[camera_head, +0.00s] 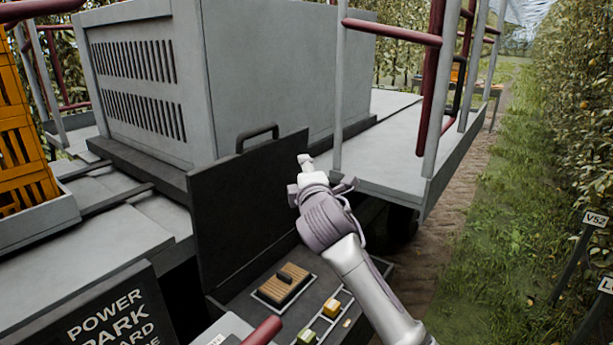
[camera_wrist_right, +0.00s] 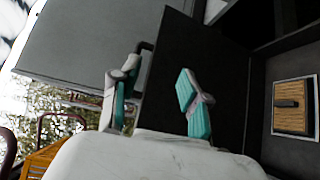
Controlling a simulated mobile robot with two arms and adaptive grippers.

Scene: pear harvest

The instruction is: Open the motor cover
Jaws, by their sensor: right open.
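The motor cover (camera_head: 245,200) is a dark flat panel standing raised and nearly upright, with a dark bar handle (camera_head: 257,137) on its top edge. Below it is an open bay with a wooden-ribbed box (camera_head: 284,284). My right gripper (camera_head: 318,178) is beside the cover's right edge, apart from the handle in the head view. In the right wrist view, its teal-padded fingers (camera_wrist_right: 158,102) are spread and empty, with the dark cover (camera_wrist_right: 225,75) behind them and the handle (camera_wrist_right: 143,62) near the left finger. My left gripper is not in view.
A grey vented housing (camera_head: 260,75) stands behind the cover. A platform with red and grey rails (camera_head: 432,85) is at the right. Orange crates (camera_head: 22,140) are at the left. A sign (camera_head: 110,318) stands at the front left. Grass and tree rows lie at the right.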

